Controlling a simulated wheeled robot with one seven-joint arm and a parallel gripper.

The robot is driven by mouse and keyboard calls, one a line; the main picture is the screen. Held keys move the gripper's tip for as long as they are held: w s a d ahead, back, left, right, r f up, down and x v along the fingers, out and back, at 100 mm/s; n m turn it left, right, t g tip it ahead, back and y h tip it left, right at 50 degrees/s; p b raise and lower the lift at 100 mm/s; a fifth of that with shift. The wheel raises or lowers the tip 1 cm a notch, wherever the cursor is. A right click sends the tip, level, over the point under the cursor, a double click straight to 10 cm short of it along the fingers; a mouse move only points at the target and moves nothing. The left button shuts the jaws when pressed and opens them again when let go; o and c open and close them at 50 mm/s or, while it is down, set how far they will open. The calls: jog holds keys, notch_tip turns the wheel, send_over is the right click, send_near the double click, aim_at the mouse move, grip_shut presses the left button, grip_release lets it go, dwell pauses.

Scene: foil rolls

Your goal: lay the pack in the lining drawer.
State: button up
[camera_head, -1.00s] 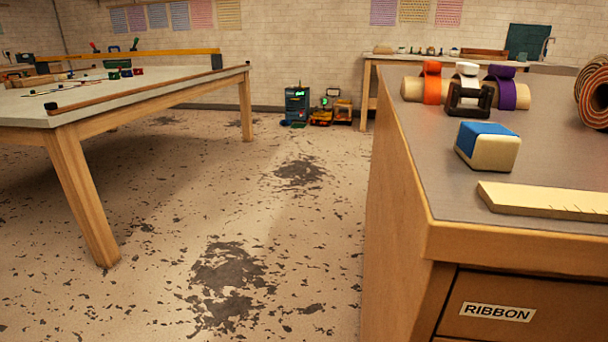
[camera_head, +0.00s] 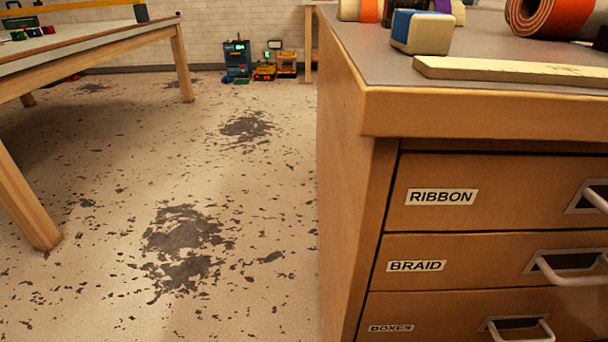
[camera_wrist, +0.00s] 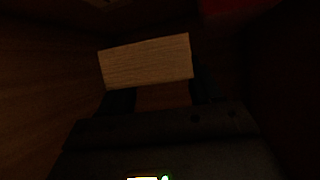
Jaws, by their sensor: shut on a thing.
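In the wrist view, my gripper (camera_wrist: 160,98) is shut on a pale tan, flat-faced thing (camera_wrist: 147,61), which may be the pack. The view is too dark to identify it surely. My gripper is not in the head view. The head view shows a wooden cabinet with shut drawers labelled RIBBON (camera_head: 500,194), BRAID (camera_head: 485,264) and BOXES (camera_head: 440,325). No drawer labelled lining is in view.
On the cabinet top (camera_head: 375,62) are a blue and cream block (camera_head: 421,33), a pale wooden strip (camera_head: 510,72) and an orange-edged roll (camera_head: 540,18). A table (camera_head: 90,45) stands left. The floor (camera_head: 250,200) between is clear.

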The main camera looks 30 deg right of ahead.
jog(key=s+d+p, duration=0.6)
jog(key=s+d, duration=0.2)
jog(key=d, duration=0.5)
jog(key=f+b, duration=0.3)
jog(key=f, duration=0.1)
jog(key=f+b, duration=0.4)
jog(key=d+f+b, duration=0.1)
jog(key=f+b, duration=0.2)
jog(key=f, duration=0.1)
jog(key=shift+s+d, duration=0.1)
jog(key=shift+s, duration=0.25)
jog(key=shift+s+a+r+p, duration=0.6)
jog(key=shift+s+a+r, duration=0.05)
jog(key=shift+r, duration=0.2)
jog(key=shift+s+a+r, duration=0.1)
jog(key=shift+s+a, duration=0.2)
jog(key=shift+s, duration=0.15)
